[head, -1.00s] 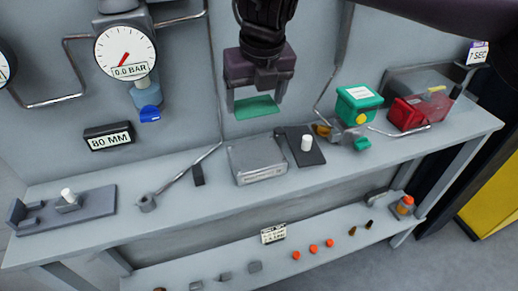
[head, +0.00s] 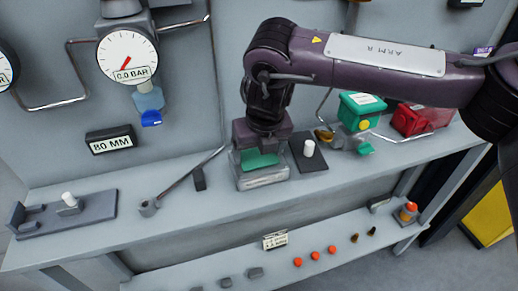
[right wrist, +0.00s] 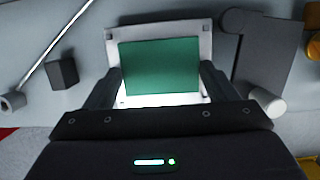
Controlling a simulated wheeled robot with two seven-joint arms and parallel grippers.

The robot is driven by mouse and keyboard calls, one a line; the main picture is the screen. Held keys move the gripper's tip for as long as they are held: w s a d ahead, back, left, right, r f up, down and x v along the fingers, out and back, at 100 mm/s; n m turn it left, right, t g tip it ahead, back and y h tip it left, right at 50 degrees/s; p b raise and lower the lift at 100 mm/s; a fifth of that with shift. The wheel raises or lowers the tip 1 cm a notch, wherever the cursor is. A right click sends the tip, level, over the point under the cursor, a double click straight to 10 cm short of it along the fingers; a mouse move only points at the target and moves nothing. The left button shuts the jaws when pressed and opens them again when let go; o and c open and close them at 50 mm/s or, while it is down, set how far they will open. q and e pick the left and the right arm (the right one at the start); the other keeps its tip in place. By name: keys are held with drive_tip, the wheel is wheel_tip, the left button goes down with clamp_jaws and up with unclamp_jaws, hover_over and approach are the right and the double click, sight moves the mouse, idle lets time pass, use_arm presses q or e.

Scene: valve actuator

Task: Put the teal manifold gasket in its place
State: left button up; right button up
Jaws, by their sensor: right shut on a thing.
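The teal manifold gasket (head: 259,160) is a flat green rectangle held between the fingers of my right gripper (head: 260,162). The gripper is shut on it and points down over the grey block (head: 264,182) on the bench. In the right wrist view the gasket (right wrist: 160,67) covers the middle of the block's pale top (right wrist: 200,35), whose rim and corner marks show around it. I cannot tell whether the gasket touches the block. My left gripper is not in view.
A dark plate with a white knob (head: 308,149) stands close right of the block. A green box (head: 360,110) and a red box (head: 410,119) are farther right. A lever (head: 180,182) and a small dark block (head: 199,179) lie to the left.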

drive_tip(key=shift+f, duration=0.15)
drive_tip(key=o, duration=0.9)
drive_tip(key=shift+o, duration=0.2)
drive_tip(key=shift+s+r, duration=0.1)
drive_tip(key=shift+r, duration=0.55)
drive_tip(key=v, duration=1.1)
drive_tip(key=shift+s+d, duration=0.1)
